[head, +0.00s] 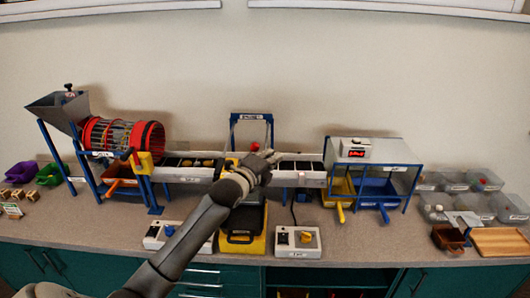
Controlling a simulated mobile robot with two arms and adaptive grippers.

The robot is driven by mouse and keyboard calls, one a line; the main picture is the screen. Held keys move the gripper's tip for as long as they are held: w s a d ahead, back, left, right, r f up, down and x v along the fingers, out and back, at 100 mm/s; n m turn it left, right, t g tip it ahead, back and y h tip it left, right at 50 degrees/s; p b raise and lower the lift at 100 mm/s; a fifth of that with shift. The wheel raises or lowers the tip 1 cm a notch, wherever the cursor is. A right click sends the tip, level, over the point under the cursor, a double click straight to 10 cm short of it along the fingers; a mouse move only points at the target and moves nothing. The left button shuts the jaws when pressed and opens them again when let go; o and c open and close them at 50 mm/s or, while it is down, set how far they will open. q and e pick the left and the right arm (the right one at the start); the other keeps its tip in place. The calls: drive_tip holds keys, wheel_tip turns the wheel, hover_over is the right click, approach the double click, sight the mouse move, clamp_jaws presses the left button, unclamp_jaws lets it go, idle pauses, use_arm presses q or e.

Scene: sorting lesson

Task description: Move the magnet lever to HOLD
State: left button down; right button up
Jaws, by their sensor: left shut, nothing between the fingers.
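The magnet station is a blue frame (251,117) with a label on top, standing over the middle of the conveyor. A small red ball-shaped knob (255,147), which looks like the lever's end, shows inside the frame. My left gripper (268,161) is shut and empty, just below and right of the knob. I cannot tell whether it touches the knob. The lever's shaft and any HOLD marking are hidden or too small to read. My left forearm covers part of the conveyor (188,172) and the yellow unit (256,244) below. My right gripper is out of view.
A hopper (57,108) and red drum (121,134) stand left. A grey-topped sorter (390,152) with a red display stands right. Two control boxes (297,252) sit in front. Clear bins (483,179) and a wooden board (500,241) are far right.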

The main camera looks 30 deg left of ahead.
use_arm(q)
drive_tip(key=shift+s+a+r, duration=0.2)
drive_tip(key=shift+s+a, duration=0.1)
drive_tip(key=shift+a, duration=0.2)
drive_tip(key=shift+s+a+r, duration=0.15)
drive_tip(key=shift+s+a, duration=0.15)
drive_tip(key=shift+a, duration=0.2)
drive_tip(key=shift+w, duration=0.1)
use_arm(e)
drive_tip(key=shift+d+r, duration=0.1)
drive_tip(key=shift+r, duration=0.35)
